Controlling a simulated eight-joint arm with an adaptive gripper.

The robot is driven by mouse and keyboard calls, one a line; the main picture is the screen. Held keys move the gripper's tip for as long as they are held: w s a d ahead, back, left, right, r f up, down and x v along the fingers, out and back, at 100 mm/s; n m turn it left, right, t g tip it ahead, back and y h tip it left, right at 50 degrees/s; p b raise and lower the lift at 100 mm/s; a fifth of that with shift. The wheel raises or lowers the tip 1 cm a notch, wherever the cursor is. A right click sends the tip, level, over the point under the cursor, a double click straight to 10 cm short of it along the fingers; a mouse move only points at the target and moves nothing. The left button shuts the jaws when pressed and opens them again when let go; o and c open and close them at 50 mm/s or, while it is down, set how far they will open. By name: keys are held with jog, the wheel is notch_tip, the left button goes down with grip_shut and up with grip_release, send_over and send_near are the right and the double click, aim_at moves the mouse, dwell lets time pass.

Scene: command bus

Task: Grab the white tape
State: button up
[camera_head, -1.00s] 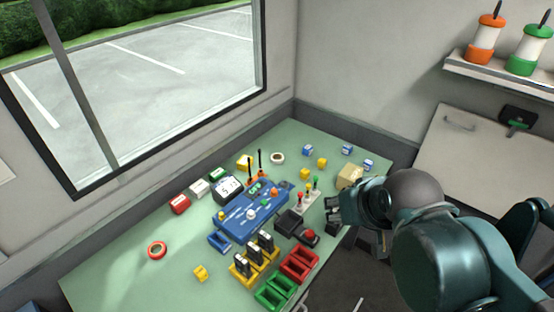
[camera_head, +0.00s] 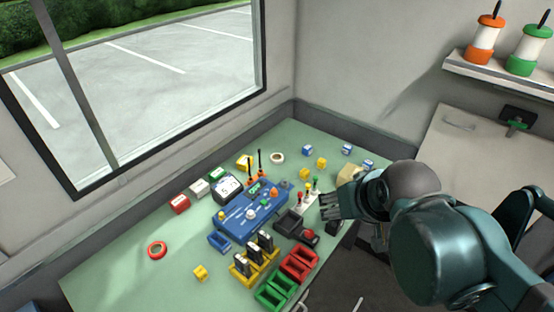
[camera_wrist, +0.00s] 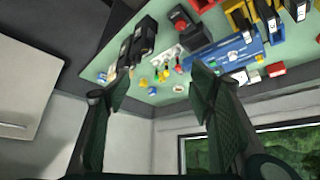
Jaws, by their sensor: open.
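The white tape (camera_head: 277,158) is a small ring lying flat on the green table near its back edge, under the wall corner. It also shows as a small pale ring in the wrist view (camera_wrist: 180,88), between my spread fingers but well beyond them. My gripper (camera_head: 330,207) is at the right edge of the table, in front and to the right of the tape, clearly apart from it. In the wrist view my gripper (camera_wrist: 161,84) is open with nothing between its fingers.
A blue control panel (camera_head: 250,213) fills the middle of the table. A lever box (camera_head: 307,203) and a black box with a red button (camera_head: 297,228) stand near my gripper. Small yellow cubes (camera_head: 321,162) and blue cubes (camera_head: 347,149) lie right of the tape. A red tape (camera_head: 157,250) lies far left.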

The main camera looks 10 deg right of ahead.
jog(key=w+a+r+n+g+p, duration=0.2)
jog(key=w+n, duration=0.2)
jog(key=w, duration=0.9)
jog(key=w+a+r+n+g+p, duration=0.2)
jog(key=w+a+n, duration=0.1)
jog(key=w, duration=1.1)
jog(key=w+a+f+n+g+p, duration=0.1)
jog(key=w+a+f+n+p, duration=0.1)
jog(key=w+f, duration=0.7)
jog(key=w+a+f+n+g+p, duration=0.1)
jog(key=w+a+f+n, duration=0.4)
jog(key=w+f, duration=0.5)
jog(key=w+g, duration=0.1)
jog(key=w, duration=0.2)
jog(key=shift+f+p, duration=0.25)
jog(key=shift+p, duration=0.1)
jog(key=shift+f, duration=0.1)
jog(key=shift+f, duration=1.2)
jog(key=shift+f, duration=0.1)
